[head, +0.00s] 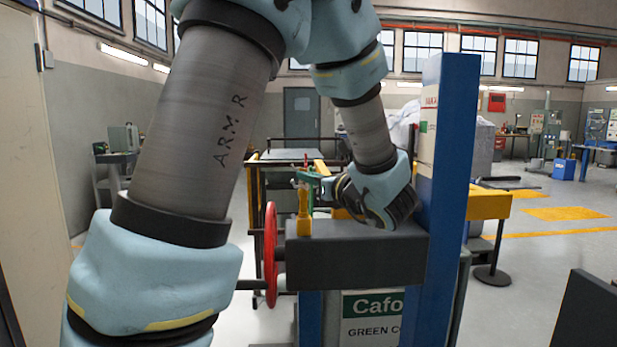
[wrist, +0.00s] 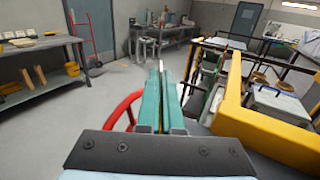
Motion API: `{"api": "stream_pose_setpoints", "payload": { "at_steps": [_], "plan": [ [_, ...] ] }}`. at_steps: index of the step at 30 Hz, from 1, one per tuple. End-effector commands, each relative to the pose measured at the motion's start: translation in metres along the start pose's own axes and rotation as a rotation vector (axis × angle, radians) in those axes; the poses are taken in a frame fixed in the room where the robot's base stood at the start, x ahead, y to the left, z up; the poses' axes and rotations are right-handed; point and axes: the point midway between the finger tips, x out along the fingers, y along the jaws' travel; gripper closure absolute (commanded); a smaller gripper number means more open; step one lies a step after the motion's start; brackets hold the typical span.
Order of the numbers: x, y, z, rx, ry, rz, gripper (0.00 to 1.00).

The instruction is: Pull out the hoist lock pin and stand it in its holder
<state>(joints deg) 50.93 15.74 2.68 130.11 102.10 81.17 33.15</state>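In the head view my gripper (head: 306,178) is at the far end of my arm, its green fingers pointing left just above a yellow upright piece (head: 304,212). That piece stands at the left end of a dark grey block. I cannot tell whether it is the lock pin or its holder, or whether the fingers touch it. In the wrist view my gripper (wrist: 161,72) has its two green fingers close together with a thin pale strip between them. Whether they hold anything is unclear. No other pin or holder can be made out.
A red handwheel (head: 270,254) stands left of the dark block (head: 356,258). A tall blue post (head: 447,180) rises close to the right of my wrist. A yellow frame (wrist: 232,95) lies right of the fingers in the wrist view. Open floor (wrist: 112,82) lies beyond.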

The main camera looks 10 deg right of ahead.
Motion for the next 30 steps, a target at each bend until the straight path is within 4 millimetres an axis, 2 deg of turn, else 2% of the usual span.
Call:
{"api": "stream_pose_setpoints", "payload": {
  "at_steps": [1,11,19,22,26,30],
  "plan": [
    [0.0,0.0,-0.002,0.0,0.0,0.0,1.0],
    [0.0,0.0,-0.001,0.0,0.0,0.0,0.62],
    [-0.001,0.0,-0.001,-0.001,0.0,-0.001,0.62],
    [-0.008,-0.001,-0.002,-0.002,0.0,-0.002,0.62],
    [-0.028,-0.001,-0.004,-0.001,0.0,-0.004,0.62],
    [-0.058,-0.001,-0.004,-0.002,0.001,-0.006,0.62]
  ]
}}
